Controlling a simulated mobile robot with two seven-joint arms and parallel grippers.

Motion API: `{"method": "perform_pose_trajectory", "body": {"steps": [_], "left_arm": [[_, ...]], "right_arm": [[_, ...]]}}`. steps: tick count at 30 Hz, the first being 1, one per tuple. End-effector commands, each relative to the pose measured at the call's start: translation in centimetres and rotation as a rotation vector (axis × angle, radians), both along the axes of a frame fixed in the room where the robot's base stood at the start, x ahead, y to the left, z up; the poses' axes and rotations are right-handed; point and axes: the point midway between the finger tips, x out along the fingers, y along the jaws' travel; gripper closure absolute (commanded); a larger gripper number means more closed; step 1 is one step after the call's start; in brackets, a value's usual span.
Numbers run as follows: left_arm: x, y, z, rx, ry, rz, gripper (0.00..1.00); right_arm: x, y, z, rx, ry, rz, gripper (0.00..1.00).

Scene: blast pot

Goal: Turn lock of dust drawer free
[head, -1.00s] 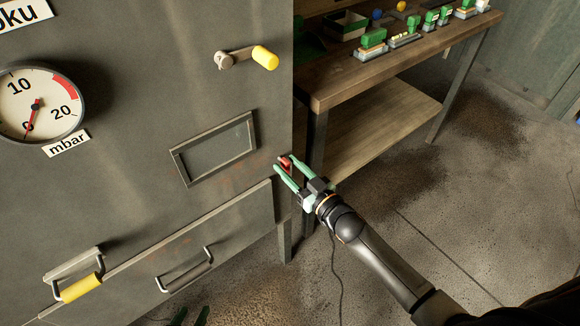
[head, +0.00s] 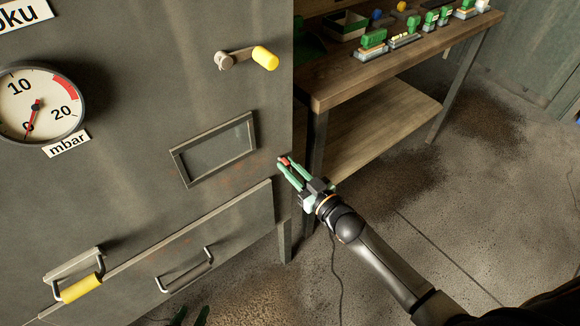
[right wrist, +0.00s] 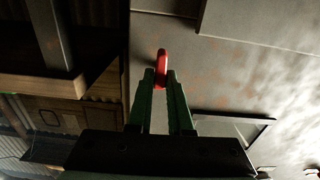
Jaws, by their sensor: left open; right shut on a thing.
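The small red lock (head: 285,161) is at the right edge of the grey cabinet front, above the drawer's upper right corner. It also shows in the right wrist view (right wrist: 162,62), pointing away from between the fingertips. My right gripper (head: 286,164) is shut on the lock, with its green fingers on both sides of it. They hide part of the lock. The wide grey drawer front (head: 235,222) with a metal handle (head: 185,271) sits flush at the cabinet's bottom.
A wooden workbench (head: 350,85) with several green-topped items stands right of the cabinet. A yellow-knobbed lever (head: 264,57), a framed plate (head: 215,149), a pressure gauge (head: 38,104) and a yellow handle (head: 81,288) are on the cabinet.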

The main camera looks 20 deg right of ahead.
Motion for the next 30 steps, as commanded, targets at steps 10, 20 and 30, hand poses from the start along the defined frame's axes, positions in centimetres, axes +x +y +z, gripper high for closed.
{"method": "perform_pose_trajectory", "body": {"steps": [10,20,30], "left_arm": [[-0.01,0.09,0.18,0.001,-0.001,0.002,0.5],[-0.01,0.22,0.13,0.003,-0.002,0.004,0.5],[-0.21,0.21,-0.42,0.004,0.007,0.003,0.5]], "right_arm": [[-0.06,0.08,-0.03,-0.2,-0.071,0.0,1.0],[-0.09,0.13,-0.15,-0.494,-0.177,0.0,1.0],[-0.13,0.22,-0.28,-0.798,-0.289,0.001,1.0]]}}
